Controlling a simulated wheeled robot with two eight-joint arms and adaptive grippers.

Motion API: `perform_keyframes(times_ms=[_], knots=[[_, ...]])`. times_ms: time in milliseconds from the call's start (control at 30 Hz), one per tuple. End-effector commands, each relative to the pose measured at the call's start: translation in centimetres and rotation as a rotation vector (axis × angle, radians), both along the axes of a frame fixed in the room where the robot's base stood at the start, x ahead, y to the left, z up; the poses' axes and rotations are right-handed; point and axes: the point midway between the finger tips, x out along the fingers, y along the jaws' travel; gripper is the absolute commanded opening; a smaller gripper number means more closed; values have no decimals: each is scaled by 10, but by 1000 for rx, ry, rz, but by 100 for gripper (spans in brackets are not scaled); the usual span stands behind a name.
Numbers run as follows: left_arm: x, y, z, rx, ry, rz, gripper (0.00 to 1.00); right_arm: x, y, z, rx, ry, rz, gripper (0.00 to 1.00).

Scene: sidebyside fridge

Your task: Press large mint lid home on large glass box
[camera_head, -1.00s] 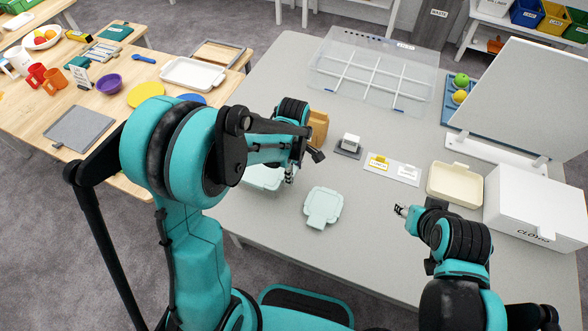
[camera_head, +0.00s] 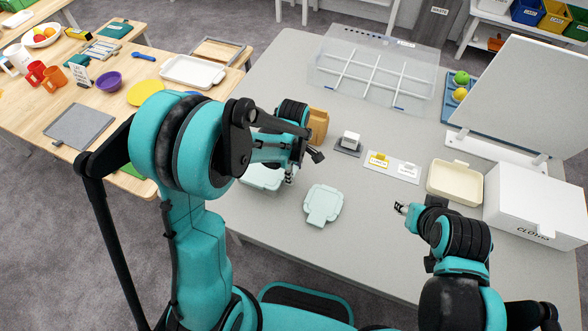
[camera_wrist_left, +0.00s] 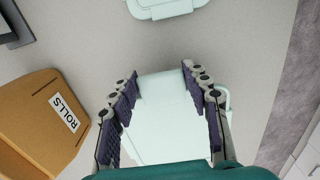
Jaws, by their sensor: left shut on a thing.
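A pale mint lid (camera_head: 258,177) is at the near left of the grey table, partly hidden by my left arm. In the left wrist view the mint lid (camera_wrist_left: 165,120) lies between the two fingers of my left gripper (camera_wrist_left: 160,82). My left gripper (camera_head: 290,178) is shut on it, pointing down. A pale rim shows at the lid's right side in the wrist view; how far the glass box below is seated cannot be told. Another mint piece with a tab (camera_head: 323,204) lies apart on the table. My right gripper (camera_head: 402,209) is away at the right, its fingers too small to judge.
A tan box labelled ROLLS (camera_wrist_left: 45,120) stands close beside my left gripper. A clear divided tray (camera_head: 372,75) is at the back. A cream tray (camera_head: 455,183) and a white box (camera_head: 535,205) stand right. The table's middle front is free.

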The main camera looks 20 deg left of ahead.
Motion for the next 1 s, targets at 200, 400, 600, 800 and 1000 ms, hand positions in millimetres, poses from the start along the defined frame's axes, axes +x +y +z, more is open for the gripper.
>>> perform_keyframes(times_ms=[200, 400, 600, 800, 1000], knots=[[0, 0, -3, 0, 0, 0, 66, 0, 0, 0, 0, 0, 0, 40], [0, 0, -3, 0, 0, 0, 71, 0, 0, 0, 0, 0, 0, 40], [0, 0, 1, 0, 0, 0, 71, 0, 0, 0, 0, 0, 0, 40], [-1, 0, 32, 0, 0, 0, 71, 0, 0, 0, 0, 0, 0, 40], [0, 1, 77, 0, 0, 0, 71, 0, 0, 0, 0, 0, 0, 40]])
